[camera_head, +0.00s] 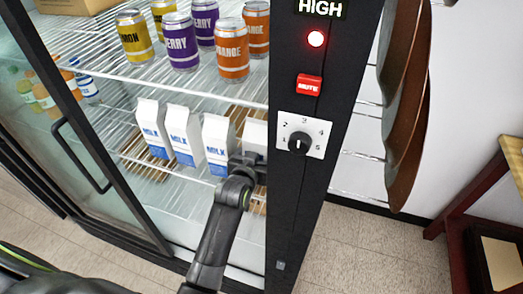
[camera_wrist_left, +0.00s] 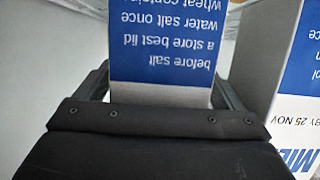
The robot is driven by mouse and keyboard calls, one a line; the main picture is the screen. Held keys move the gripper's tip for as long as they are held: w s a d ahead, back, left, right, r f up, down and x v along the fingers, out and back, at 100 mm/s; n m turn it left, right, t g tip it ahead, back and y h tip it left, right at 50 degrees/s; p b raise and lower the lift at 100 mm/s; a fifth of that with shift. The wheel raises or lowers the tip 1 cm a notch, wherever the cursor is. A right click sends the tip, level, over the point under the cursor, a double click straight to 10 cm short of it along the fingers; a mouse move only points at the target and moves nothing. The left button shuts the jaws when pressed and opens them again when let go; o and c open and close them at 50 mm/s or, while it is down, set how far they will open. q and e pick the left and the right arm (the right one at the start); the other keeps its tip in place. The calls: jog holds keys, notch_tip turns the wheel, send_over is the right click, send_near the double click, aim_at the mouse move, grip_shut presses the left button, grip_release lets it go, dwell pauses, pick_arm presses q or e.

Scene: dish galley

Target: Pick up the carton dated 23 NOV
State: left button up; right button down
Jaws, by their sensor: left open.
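Several white and blue milk cartons stand in a row on the middle shelf of the open fridge in the head view, among them a left carton (camera_head: 151,128), a second (camera_head: 184,135) and a third (camera_head: 217,143). The rightmost carton (camera_head: 256,131) is partly hidden by my left gripper (camera_head: 247,163) and the fridge's side post. In the left wrist view my open left gripper (camera_wrist_left: 165,85) has a carton (camera_wrist_left: 163,45) between its fingers, with small print facing me. A neighbouring carton (camera_wrist_left: 295,95) on the right reads "25 NOV". I cannot read 23 NOV anywhere. My right gripper is not in view.
Cans (camera_head: 181,42) stand on the upper wire shelf above the cartons. The black post with a dial (camera_head: 299,141) closes in the right side. The glass door with its handle (camera_head: 82,155) is at the left. A wooden stand (camera_head: 480,215) is at the far right.

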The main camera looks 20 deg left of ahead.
pick_arm(q)
jog(key=shift+s+r, duration=0.2)
jog(key=shift+s, duration=0.1)
jog(key=shift+s+r, duration=0.3)
jog(key=shift+s, duration=0.25)
jog(key=c, duration=0.7)
jog(key=shift+w+f, duration=0.1)
jog(key=shift+c, duration=2.3)
jog(key=shift+f, duration=0.1)
jog(key=c, duration=0.7)
jog(key=shift+w+r, duration=0.1)
jog(key=shift+r, duration=0.1)
jog(key=shift+c, duration=0.2)
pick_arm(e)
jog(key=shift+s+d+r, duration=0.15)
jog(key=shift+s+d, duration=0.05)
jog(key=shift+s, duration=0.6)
